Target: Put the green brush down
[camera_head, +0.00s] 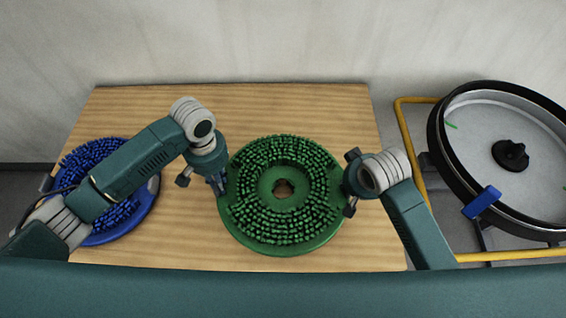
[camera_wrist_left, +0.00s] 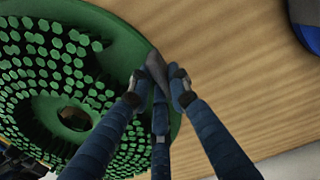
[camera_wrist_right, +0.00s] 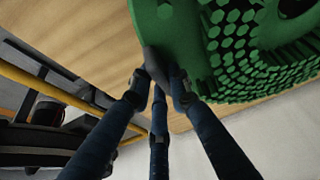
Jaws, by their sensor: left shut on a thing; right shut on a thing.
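The green brush (camera_head: 282,244) is a round disc with bristles facing up and a hole in its middle, over the middle of the wooden table (camera_head: 240,97). My left gripper (camera_head: 221,180) is shut on its left rim. My right gripper (camera_head: 348,184) is shut on its right rim. The left wrist view shows the fingers (camera_wrist_left: 160,85) at the rim of the green brush (camera_wrist_left: 120,45). The right wrist view shows the fingers (camera_wrist_right: 160,80) at the opposite rim of the brush (camera_wrist_right: 180,35). I cannot tell whether the brush's underside touches the table.
A blue brush (camera_head: 140,212) lies at the table's left side, partly behind my left arm. A round tank (camera_head: 480,135) with a black rim, a blue clip (camera_head: 482,202) and a yellow frame (camera_head: 412,150) stands at the right. The table's back strip and front right are bare.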

